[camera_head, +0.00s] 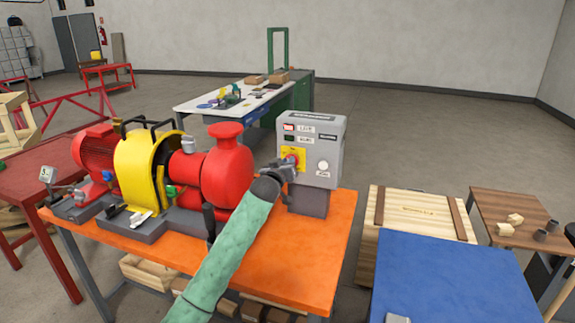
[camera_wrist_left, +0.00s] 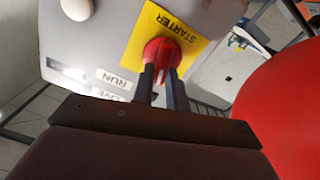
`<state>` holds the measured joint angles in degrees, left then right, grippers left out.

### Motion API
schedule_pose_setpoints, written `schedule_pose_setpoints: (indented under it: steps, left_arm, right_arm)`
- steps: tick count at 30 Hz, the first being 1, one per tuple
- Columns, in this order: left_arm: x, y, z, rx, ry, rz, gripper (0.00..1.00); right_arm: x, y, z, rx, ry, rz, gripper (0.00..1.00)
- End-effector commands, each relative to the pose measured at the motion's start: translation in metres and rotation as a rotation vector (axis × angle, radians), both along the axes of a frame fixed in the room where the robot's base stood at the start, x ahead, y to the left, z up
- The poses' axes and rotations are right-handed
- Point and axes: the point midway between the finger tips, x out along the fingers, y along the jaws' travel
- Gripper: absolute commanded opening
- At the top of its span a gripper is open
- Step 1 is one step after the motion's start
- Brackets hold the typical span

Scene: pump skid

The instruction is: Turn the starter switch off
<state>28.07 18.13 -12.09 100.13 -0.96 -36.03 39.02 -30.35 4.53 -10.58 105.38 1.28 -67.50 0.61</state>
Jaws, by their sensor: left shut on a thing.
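The starter switch is a red rotary knob on a yellow plate, on the front of a grey control box (camera_head: 318,150). In the head view the knob (camera_head: 292,158) is partly covered by my left gripper (camera_head: 289,165). In the left wrist view the red knob (camera_wrist_left: 168,54) sits on the yellow plate (camera_wrist_left: 190,40) marked STARTER. My left gripper (camera_wrist_left: 162,80) has its two dark fingers shut on the knob's grip, one on each side. RUN and LIVE labels show on the box beside it. My right gripper is not in view.
The red pump (camera_head: 228,170) with its yellow guard (camera_head: 135,170) stands left of the box on the orange bench (camera_head: 310,255). A blue tabletop (camera_head: 450,280) and a wooden crate (camera_head: 420,212) lie to the right. A white workbench (camera_head: 215,97) stands behind.

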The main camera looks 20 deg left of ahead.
Motion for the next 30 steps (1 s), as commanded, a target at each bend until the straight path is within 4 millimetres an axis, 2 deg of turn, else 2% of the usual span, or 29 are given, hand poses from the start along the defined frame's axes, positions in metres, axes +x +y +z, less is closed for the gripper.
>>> schedule_pose_setpoints:
  steps: [4, 10, 20, 30]
  left_arm:
    - [0.000, 0.001, 0.000, -0.146, 0.004, 0.000, 0.00]
    - [0.000, 0.003, -0.001, -0.337, 0.011, 0.001, 0.00]
    - [0.001, 0.007, -0.002, -0.649, 0.020, 0.002, 0.00]
    - [0.000, 0.009, -0.004, -0.963, 0.031, 0.001, 0.00]
  right_arm:
    - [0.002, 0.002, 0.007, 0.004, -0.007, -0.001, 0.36]
    - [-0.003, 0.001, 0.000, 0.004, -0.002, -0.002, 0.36]
    - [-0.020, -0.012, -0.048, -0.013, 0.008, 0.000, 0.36]
    - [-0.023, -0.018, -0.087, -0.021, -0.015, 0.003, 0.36]
